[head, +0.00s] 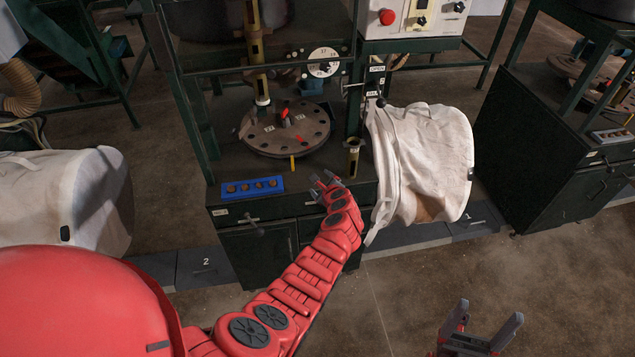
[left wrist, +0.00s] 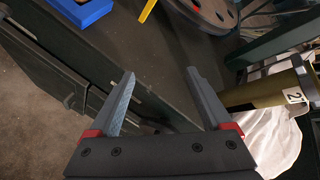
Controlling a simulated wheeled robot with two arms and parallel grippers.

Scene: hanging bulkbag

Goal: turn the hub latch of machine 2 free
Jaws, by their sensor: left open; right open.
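Machine 2 is the dark green frame with a table top (head: 315,195); a floor plate marked 2 (head: 206,262) lies before it. On the table is a round dark turntable (head: 262,142) with holes around its rim. At its hub is a small red part (head: 285,116), likely the hub latch; its exact position is too small to tell. The left wrist view shows only the turntable's edge (left wrist: 205,12), not the hub. My left gripper (head: 325,181) is open and empty at the table's front edge, apart from the turntable. My right gripper (head: 484,316) is open and empty over the floor.
A brass cylinder (head: 352,160) stands right of my left gripper. A blue tray (head: 252,195) of round pieces lies left of it. A yellow tab (head: 292,164) sticks out below the turntable. A white bulk bag (head: 430,150) hangs at the right, another bag (head: 60,195) at the left.

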